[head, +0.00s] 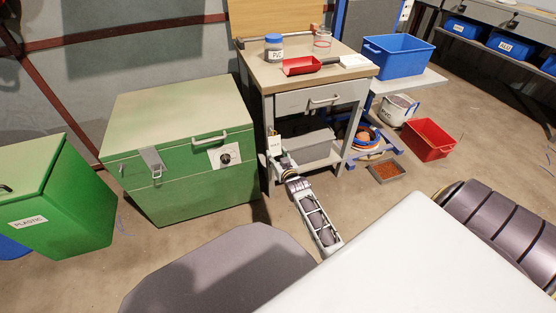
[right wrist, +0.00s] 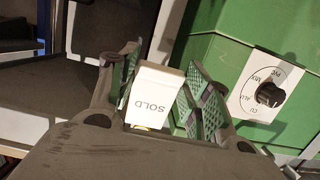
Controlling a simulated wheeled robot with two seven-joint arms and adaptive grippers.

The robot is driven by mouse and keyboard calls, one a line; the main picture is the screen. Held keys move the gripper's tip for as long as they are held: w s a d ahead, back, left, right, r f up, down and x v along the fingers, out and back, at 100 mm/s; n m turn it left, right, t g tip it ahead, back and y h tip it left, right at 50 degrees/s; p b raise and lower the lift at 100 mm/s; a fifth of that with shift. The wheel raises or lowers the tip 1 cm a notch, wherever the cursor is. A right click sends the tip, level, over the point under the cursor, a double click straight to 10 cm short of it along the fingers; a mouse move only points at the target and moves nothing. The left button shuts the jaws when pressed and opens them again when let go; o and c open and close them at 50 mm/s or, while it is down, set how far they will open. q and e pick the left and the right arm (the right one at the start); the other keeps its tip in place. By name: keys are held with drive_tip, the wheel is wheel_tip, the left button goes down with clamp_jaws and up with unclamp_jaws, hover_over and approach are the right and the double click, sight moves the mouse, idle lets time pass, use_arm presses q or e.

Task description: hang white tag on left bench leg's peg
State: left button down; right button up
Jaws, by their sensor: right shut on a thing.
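The white tag (head: 275,145) is in front of the left bench leg (head: 268,117) in the head view. In the right wrist view the white tag (right wrist: 152,97) reads "SOLD", upside down, and sits between the green-padded fingers. My right gripper (head: 279,157) is shut on the tag, close to the leg; the right wrist view also shows this gripper (right wrist: 155,85). I cannot make out the peg, nor tell whether the tag touches it. My left gripper is not in view.
A green box (head: 180,150) with a dial stands close left of the bench (head: 300,75). A grey bin (head: 312,144) sits on the lower shelf. Floor in front is partly open.

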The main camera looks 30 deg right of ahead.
drive_tip(key=shift+w+d+f+b, duration=0.1)
drive_tip(key=shift+w+b, duration=0.2)
drive_tip(key=shift+w, duration=0.05)
drive_tip(key=shift+w+d+b, duration=0.1)
drive_tip(key=shift+w+b, duration=0.3)
drive_tip(key=shift+w, duration=0.05)
drive_tip(key=shift+w+d+b, duration=0.1)
drive_tip(key=shift+w+b, duration=0.2)
drive_tip(key=shift+w+d+f, duration=0.1)
drive_tip(key=shift+w+f, duration=0.15)
drive_tip(key=shift+w, duration=0.2)
drive_tip(key=shift+w+f, duration=0.1)
drive_tip(key=shift+f, duration=0.05)
